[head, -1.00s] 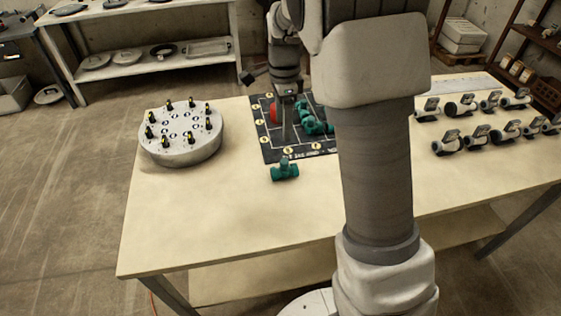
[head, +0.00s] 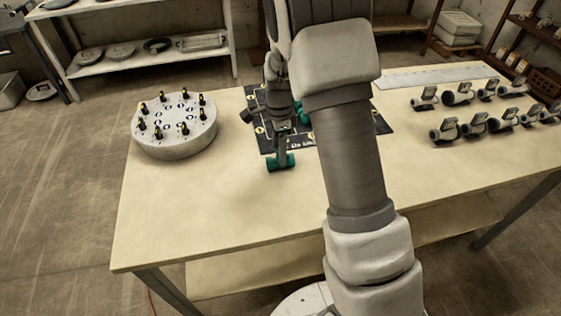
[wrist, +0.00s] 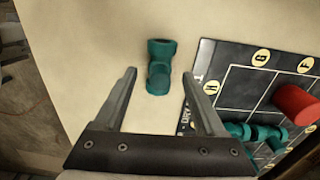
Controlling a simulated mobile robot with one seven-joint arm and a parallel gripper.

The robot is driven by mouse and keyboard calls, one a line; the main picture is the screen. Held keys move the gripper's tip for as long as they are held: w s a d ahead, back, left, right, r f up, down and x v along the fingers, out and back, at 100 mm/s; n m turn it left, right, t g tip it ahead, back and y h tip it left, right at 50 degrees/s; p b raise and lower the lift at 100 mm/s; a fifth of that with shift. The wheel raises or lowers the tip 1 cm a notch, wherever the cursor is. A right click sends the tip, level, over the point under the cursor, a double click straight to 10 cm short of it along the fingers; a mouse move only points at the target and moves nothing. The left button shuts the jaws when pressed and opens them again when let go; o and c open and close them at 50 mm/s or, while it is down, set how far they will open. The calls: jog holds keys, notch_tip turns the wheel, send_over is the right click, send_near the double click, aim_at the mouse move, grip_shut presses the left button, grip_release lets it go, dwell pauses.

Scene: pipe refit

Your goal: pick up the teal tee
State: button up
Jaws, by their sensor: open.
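The teal tee (head: 280,163) lies on the bench just in front of the dark mat, partly hidden by my gripper (head: 282,146) in the head view. In the wrist view the teal tee (wrist: 160,66) lies on the bare bench top, left of the mat. My gripper (wrist: 159,75) is open and empty there, one finger on each side of the line to the tee. The fingertips appear above the tee; whether they touch it I cannot tell.
The dark lettered mat (wrist: 235,90) holds more teal fittings (wrist: 255,133) and a red cylinder (wrist: 297,104). A round grey block (head: 175,135) with yellow-black pegs stands left. Several grey valve-like fittings (head: 475,125) stand right. The bench front (head: 200,220) is clear.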

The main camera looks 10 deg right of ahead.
notch_tip(320, 180, down, 4)
jog(key=shift+d+f, duration=0.15)
grip_shut()
dwell(0.3)
